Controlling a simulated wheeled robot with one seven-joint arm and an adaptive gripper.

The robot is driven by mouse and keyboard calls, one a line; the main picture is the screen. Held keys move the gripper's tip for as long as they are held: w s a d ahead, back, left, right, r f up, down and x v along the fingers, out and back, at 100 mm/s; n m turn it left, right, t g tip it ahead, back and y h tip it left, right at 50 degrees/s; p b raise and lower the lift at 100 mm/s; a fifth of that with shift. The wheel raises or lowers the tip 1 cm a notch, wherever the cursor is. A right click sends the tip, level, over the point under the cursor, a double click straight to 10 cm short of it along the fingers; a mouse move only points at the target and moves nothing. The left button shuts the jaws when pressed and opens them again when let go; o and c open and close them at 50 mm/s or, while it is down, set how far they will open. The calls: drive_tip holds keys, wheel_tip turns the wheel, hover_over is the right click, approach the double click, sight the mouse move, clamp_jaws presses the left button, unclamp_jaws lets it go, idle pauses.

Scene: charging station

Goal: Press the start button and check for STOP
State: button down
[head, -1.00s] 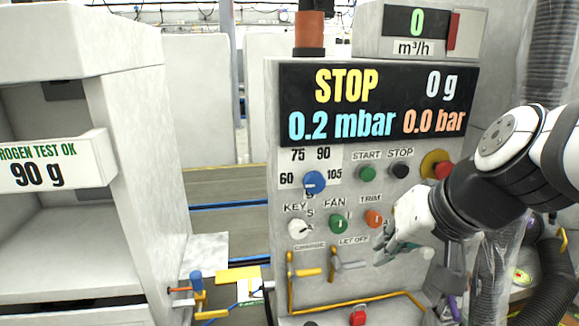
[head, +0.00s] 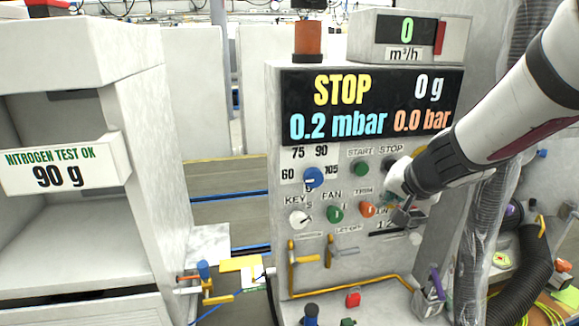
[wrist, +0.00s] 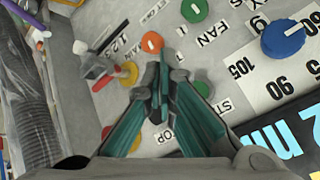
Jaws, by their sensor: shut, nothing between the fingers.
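The control panel (head: 274,225) stands upright at centre right of the head view. Its display (head: 369,104) reads STOP in yellow, with 0 g, 0.2 mbar and 0.0 bar. The green start button (head: 361,168) sits under the START label; in the wrist view the green button (wrist: 201,89) shows just beside my fingers. The black stop button (head: 389,163) is partly hidden by my arm. My gripper (wrist: 163,62) is shut and empty in front of the panel. In the head view it is right of and below the start button. Contact with the panel cannot be told.
A blue selector (head: 314,178), white key knob (head: 299,219), green fan knob (head: 335,214) and orange trim knob (head: 367,209) surround the button. Yellow-handled valves (head: 300,259) are below. A white cabinet (head: 140,150) stands left. Hoses (head: 530,265) crowd the right.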

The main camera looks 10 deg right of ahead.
sight(365, 175)
drive_tip(key=w+p, duration=0.3)
drive_tip(key=w, duration=0.5)
drive_tip(key=shift+w, duration=0.35)
drive_tip(key=shift+w, duration=0.2)
idle(1.2)
drive_tip(key=shift+w, duration=0.25)
drive_tip(key=shift+w+p, duration=0.45)
idle(0.9)
drive_tip(key=shift+s, duration=0.15)
drive_tip(key=shift+s+b, duration=0.75)
